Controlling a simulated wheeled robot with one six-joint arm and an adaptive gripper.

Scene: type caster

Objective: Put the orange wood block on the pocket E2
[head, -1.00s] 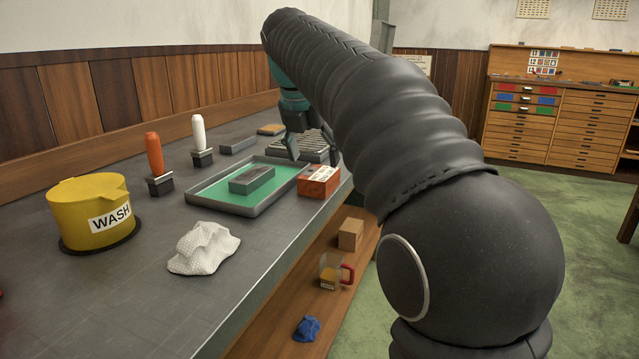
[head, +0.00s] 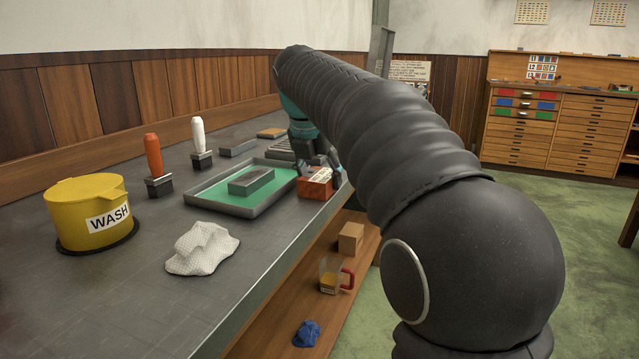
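The orange block (head: 314,187), with a white printed label on top, sits on the grey bench near its front edge, just right of the green-bottomed tray. My gripper (head: 320,171) is down at this block, with its fingers spread over and beside it. One finger shows at the block's right side. The fingers partly cover its top, and I cannot tell whether they press on it. A grey ribbed rack (head: 280,147) lies behind the tray, partly hidden by my gripper. No pocket marked E2 can be read.
The grey-rimmed tray (head: 243,213) holds a grey block (head: 251,181). A yellow WASH tub (head: 80,215), a crumpled white cloth (head: 203,249) and orange-handled (head: 154,155) and white-handled (head: 199,134) tools stand on the bench. A lower shelf (head: 275,335) holds small items.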

